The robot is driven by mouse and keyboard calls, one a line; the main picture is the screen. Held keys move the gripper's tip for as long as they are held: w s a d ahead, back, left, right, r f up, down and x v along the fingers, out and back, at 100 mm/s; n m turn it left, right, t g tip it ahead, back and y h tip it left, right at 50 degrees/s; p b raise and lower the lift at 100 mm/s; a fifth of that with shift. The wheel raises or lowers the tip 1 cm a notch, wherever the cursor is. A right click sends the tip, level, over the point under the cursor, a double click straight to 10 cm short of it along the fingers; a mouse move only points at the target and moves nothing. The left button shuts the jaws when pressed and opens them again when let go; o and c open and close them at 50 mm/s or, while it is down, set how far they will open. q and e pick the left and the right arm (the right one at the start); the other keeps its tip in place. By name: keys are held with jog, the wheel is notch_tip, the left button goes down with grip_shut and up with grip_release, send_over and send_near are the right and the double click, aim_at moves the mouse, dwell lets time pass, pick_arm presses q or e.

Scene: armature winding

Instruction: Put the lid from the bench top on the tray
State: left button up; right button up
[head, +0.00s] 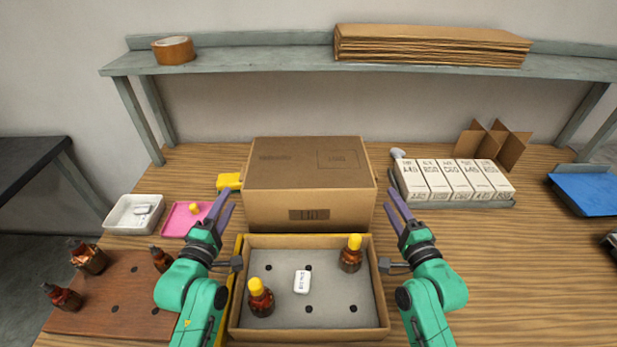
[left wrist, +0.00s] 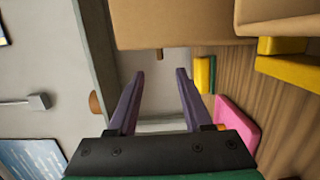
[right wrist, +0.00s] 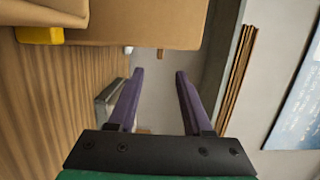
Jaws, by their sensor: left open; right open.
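The lid (head: 309,165) is a large brown cardboard box shape with printing on it, resting closed side up on the bench just behind the tray. The tray (head: 310,338) is an open cardboard box with a grey insert, holding two amber bottles with yellow caps and a small white piece. My left gripper (head: 224,200) is open and empty near the lid's left side. My right gripper (head: 389,196) is open and empty near its right side. The lid shows at the top of the left wrist view (left wrist: 180,22) and the right wrist view (right wrist: 150,24), outside the fingers.
A yellow item (head: 229,182), a pink tray (head: 186,218) and a white bin (head: 133,214) lie left. Several small white cartons (head: 450,180) stand right. A shelf (head: 270,62) spans the back above the bench. The bench right of my right arm is mostly clear.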

aim_at(241, 174)
pick_arm(q)
jog(key=w, duration=0.3)
jog(key=w+d, duration=0.1)
jog(key=w, duration=0.2)
jog(key=w+d, duration=0.1)
jog(key=w, duration=0.3)
jog(key=shift+w, duration=0.1)
pick_arm(e)
jog(key=x, duration=1)
jog(key=shift+w, duration=0.2)
jog(key=shift+s, duration=0.1)
pick_arm(q)
jog(key=shift+a, duration=0.1)
grip_shut()
pick_arm(e)
grip_shut()
